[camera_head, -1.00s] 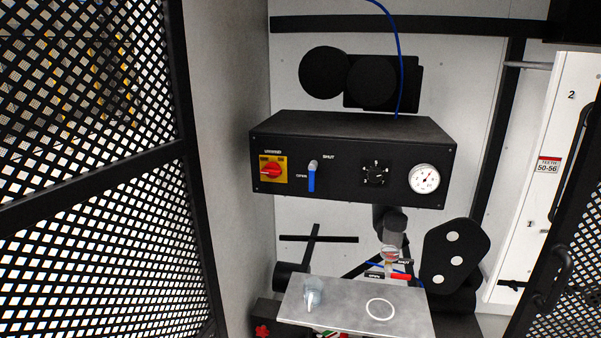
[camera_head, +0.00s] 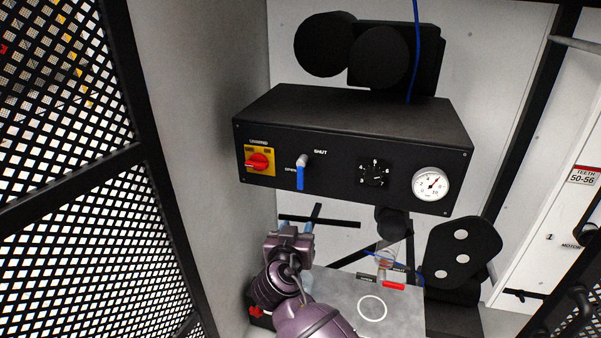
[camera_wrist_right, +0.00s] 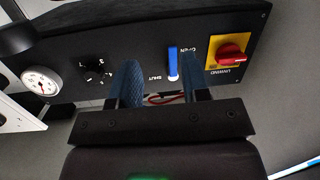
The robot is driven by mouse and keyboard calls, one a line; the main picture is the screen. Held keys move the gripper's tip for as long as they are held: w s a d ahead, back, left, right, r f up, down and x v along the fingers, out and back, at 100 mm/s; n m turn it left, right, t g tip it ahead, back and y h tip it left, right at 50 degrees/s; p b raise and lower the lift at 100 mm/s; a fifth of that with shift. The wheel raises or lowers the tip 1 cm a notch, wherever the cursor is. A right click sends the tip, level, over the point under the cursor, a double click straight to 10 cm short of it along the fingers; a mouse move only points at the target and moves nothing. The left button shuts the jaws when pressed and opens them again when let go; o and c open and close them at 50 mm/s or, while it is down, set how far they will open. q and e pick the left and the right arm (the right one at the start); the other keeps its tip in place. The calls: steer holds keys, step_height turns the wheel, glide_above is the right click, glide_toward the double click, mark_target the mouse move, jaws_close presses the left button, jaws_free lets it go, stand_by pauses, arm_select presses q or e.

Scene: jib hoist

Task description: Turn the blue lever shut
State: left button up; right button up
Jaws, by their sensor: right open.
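The blue lever (camera_head: 300,178) hangs straight down from its pale pivot on the front of the black panel box (camera_head: 400,180). The OPEN label is at its left and the SHUT label is up and right of the pivot. My right gripper (camera_head: 295,228) is below the panel, under the lever and apart from it. In the right wrist view, which is upside down, my open right gripper (camera_wrist_right: 160,72) has two blue fingers. The blue lever (camera_wrist_right: 172,63) shows beyond and between them, nearer the right finger. My left gripper is not in view.
A red knob on a yellow plate (camera_head: 272,167) is left of the lever. A black dial (camera_head: 375,173) and a round gauge (camera_head: 431,184) are to the right. A grey shelf (camera_head: 400,310) and a red-handled valve (camera_head: 393,286) are below. A mesh panel (camera_head: 70,240) stands at left.

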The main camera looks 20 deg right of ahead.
steer(key=m+h, duration=0.2)
glide_toward(300, 177)
steer(key=shift+t, duration=0.3)
steer(key=p+x, duration=0.2)
steer(key=x, duration=0.6)
steer(key=shift+w+d+f+p, duration=0.15)
steer(key=shift+w+d+p, duration=0.1)
steer(key=shift+w+p, duration=0.05)
steer(key=shift+w+d, duration=0.2)
steer(key=shift+w, duration=0.1)
jaws_close()
